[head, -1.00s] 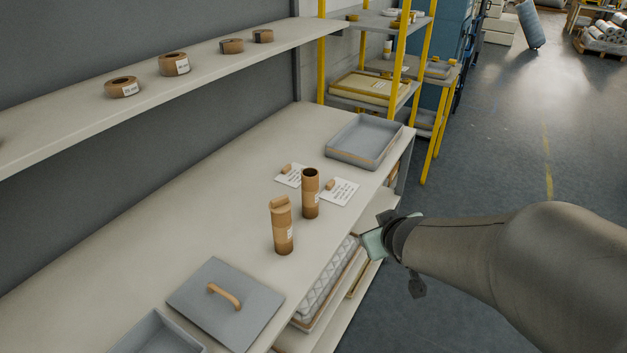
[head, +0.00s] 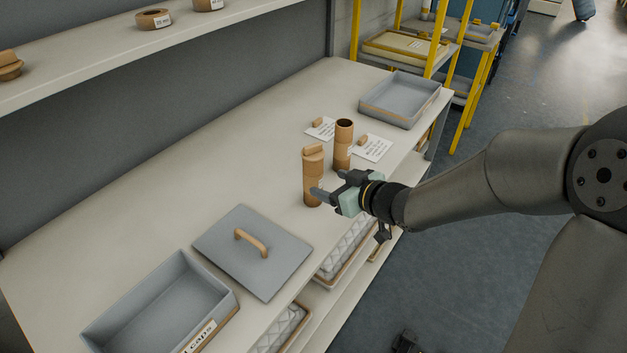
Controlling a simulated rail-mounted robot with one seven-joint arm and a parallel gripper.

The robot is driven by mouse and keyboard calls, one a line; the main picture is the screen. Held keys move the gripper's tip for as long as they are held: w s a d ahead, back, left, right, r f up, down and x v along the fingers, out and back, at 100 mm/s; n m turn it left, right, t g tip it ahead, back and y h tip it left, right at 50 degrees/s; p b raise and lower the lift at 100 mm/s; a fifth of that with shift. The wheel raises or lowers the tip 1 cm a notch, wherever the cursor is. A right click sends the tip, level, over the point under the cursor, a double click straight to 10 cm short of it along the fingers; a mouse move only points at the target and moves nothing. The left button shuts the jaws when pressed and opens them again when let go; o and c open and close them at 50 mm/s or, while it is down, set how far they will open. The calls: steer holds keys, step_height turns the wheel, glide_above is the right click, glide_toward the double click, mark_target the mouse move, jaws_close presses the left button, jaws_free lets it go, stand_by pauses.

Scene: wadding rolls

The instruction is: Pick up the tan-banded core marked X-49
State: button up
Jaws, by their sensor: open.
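Two upright brown cardboard cores stand on the bench in the head view. The nearer core (head: 312,170) has a cap-like block on top and a darker lower part. The farther core (head: 343,150) is open at the top, with a dark hollow. Any X-49 marking is too small to read, so I cannot tell which core bears it. My gripper (head: 330,184) is open at the nearer core's lower right, its fingers pointing left. One finger overlaps that core's lower edge in the picture; I cannot tell whether they touch.
Two white cards (head: 372,148) with small brown pieces lie behind the cores. A grey tray (head: 365,109) is at the back. A grey lid (head: 225,247) with a wooden handle and a labelled grey tray (head: 97,334) are nearer. A shelf (head: 95,84) runs above.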

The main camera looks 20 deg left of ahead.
mark_target(320, 182)
steer(key=shift+x, duration=3.55)
steer(key=shift+s+f, duration=0.15)
steer(key=shift+f, duration=0.05)
steer(key=c, duration=1.1)
